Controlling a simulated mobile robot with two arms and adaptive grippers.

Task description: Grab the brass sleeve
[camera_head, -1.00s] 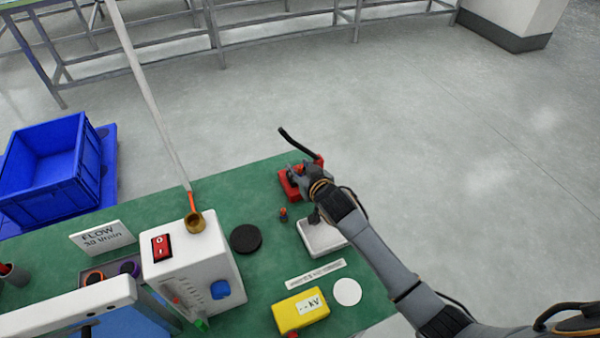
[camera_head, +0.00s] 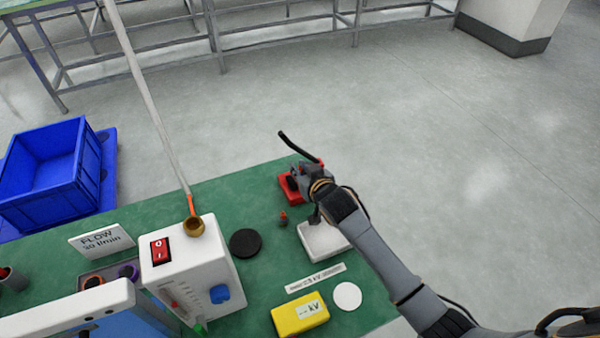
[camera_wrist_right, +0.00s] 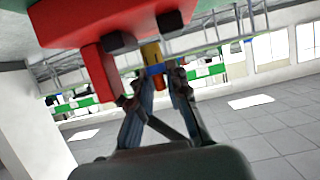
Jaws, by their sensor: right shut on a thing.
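My right gripper (camera_head: 302,174) is at the red block (camera_head: 290,188) near the far right corner of the green bench. In the right wrist view, its fingers (camera_wrist_right: 155,80) are shut on a small brass-yellow piece (camera_wrist_right: 151,53), which I take to be the brass sleeve. Blue and orange parts show just below the piece. The red block (camera_wrist_right: 90,22) fills the top of that view, close to the piece; I cannot tell whether they touch. In the head view the gripper hides the held piece. My left gripper is not in view.
A white box (camera_head: 190,262) with a brass cup (camera_head: 194,226) on top stands left of a black disc (camera_head: 245,242). A yellow box (camera_head: 300,314) and white disc (camera_head: 347,296) lie nearer.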

